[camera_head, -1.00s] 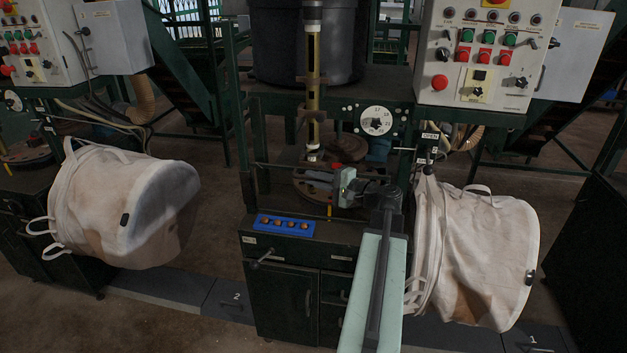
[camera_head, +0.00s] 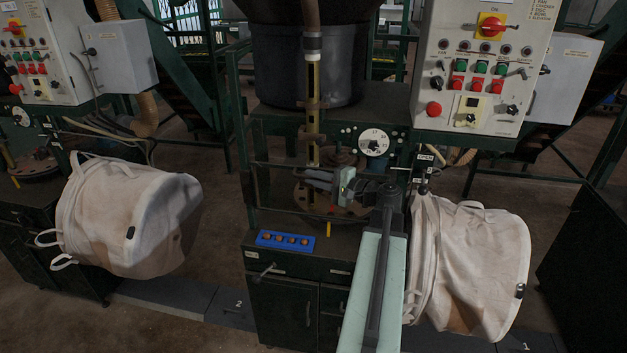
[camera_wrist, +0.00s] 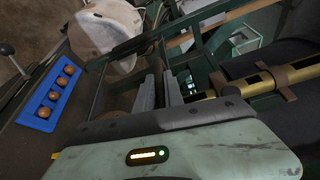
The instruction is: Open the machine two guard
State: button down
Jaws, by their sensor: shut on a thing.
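The machine two guard (camera_head: 278,166) looks like a dark green frame of thin bars around the front of the round work area, above the black cabinet. My gripper (camera_head: 318,181) reaches into this frame from the right, and its fingers are closed at a bar. In the wrist view, my gripper (camera_wrist: 158,90) has two grey fingers pointing up the picture, close together. The held part of the bar is mostly hidden between them. A dark disc plate (camera_head: 350,211) lies behind and below the fingers.
A blue tray (camera_head: 268,239) with several round brown pieces sits on the cabinet's front left. Pale hanging bags stand left (camera_head: 110,215) and right (camera_head: 470,265). A control panel (camera_head: 470,75) is above right. An "OPEN" label (camera_head: 426,157) stands right of the guard.

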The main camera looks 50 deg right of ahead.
notch_tip(320, 180, up, 31)
jog(key=p, duration=2.8)
jog(key=shift+p, duration=0.3)
jog(key=shift+d+f, duration=0.1)
jog(key=c, duration=1.5)
grip_release()
jog(key=shift+d, duration=0.1)
jog(key=shift+o, duration=0.2)
jog(key=s+d, duration=0.1)
jog(key=s, duration=0.6)
jog(key=shift+s+r, duration=0.3)
jog(key=shift+s, duration=0.05)
